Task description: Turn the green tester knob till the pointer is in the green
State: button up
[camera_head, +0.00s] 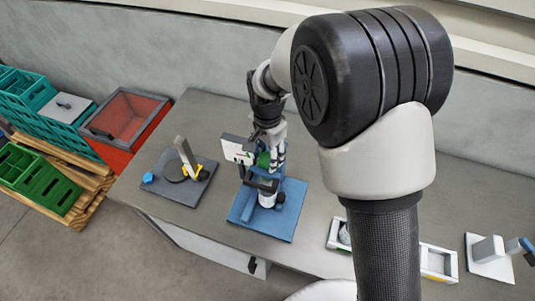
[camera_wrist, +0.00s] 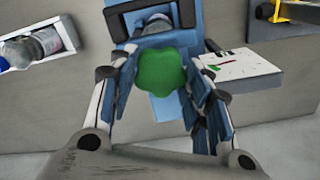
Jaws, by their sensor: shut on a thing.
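The green tester knob (camera_wrist: 160,82) sits in the middle of the wrist view, lobed at its edge, between my two fingers. My gripper (camera_wrist: 162,95) is shut on it; in the head view my gripper (camera_head: 272,150) comes down from above onto the tester. The blue tester (camera_head: 245,205) stands on the bench. Its white dial plate (camera_wrist: 243,68) is right of the knob in the wrist view, with a green mark and a dark, thin line on it. I cannot tell whether the pointer is in the green.
A dark-based device with a blue knob (camera_head: 148,178) stands left of the tester. A white tray (camera_head: 437,262) and a white-based device (camera_head: 490,262) are to the right. A red bin (camera_head: 125,118) and green crates (camera_head: 30,180) stand left. Bare bench lies between.

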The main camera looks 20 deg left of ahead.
aim_at(268, 158)
jog(key=o, duration=1.1)
notch_tip(268, 158, up, 12)
dwell(0.5)
